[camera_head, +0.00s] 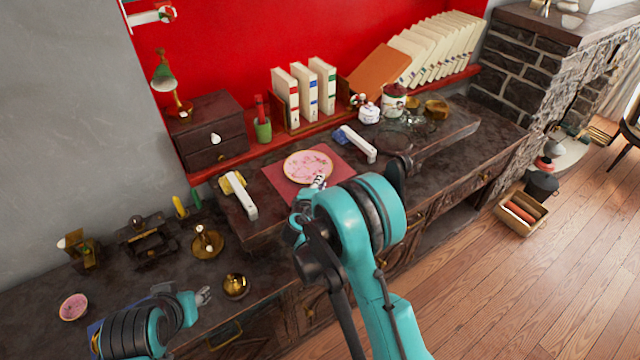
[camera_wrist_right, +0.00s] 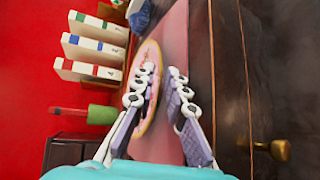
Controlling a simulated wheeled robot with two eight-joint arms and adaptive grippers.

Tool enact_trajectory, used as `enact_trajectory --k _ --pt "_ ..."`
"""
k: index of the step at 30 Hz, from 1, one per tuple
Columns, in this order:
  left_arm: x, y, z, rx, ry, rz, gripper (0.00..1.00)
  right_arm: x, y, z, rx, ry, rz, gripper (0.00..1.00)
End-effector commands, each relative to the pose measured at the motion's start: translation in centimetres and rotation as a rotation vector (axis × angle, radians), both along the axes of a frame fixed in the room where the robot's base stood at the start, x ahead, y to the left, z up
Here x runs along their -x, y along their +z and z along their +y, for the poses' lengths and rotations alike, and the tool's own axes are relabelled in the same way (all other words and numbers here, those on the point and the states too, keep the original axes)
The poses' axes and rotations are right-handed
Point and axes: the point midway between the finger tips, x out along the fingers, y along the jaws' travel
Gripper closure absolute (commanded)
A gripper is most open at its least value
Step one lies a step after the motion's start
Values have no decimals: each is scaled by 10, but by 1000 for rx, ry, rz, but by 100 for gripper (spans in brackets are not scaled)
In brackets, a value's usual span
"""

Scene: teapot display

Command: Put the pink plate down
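The pink plate (camera_head: 307,165), with a gold rim, lies over the red mat (camera_head: 277,180) on the raised part of the dark counter. It looks flat. My right gripper (camera_head: 319,181) is at the plate's near edge. In the right wrist view its fingertips (camera_wrist_right: 163,72) stand apart with a gap between them. The plate (camera_wrist_right: 155,96) shows there partly behind the left-hand finger; I cannot tell whether that finger touches it. My left gripper (camera_head: 204,296) is low at the left, over the lower counter, away from the plate; its finger opening is too small to tell.
White-handled things flank the mat, one left (camera_head: 240,195) and one right (camera_head: 358,145). Books (camera_head: 305,92) and a green cup (camera_head: 263,130) stand behind. A brass pot (camera_head: 235,285) sits near my left gripper. A smaller pink dish (camera_head: 73,307) lies far left.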

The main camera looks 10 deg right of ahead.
Motion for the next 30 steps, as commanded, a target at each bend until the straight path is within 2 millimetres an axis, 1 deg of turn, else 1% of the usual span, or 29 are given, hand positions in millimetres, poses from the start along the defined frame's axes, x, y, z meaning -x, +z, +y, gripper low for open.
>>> enact_trajectory --k 2,5,15,18,21,23,26,29,30 --pt "0 5 0 0 0 0 60 1 4 0 0 0 0 86" --pt "0 7 0 0 0 0 60 13 8 8 -1 3 0 86" --pt "0 23 0 0 0 0 60 76 30 41 0 3 0 86" --pt "0 24 0 0 0 0 60 89 34 48 0 2 1 86" --pt "0 25 0 0 0 0 60 97 36 52 -1 2 0 86" --pt "0 25 0 0 0 0 60 101 38 51 -7 -3 2 86" --pt "0 25 0 0 0 0 60 105 44 45 -55 -24 13 86" --pt "0 25 0 0 0 0 60 114 56 30 -167 -71 35 86" --pt "0 25 0 0 0 0 60 120 62 22 -226 -96 45 86"
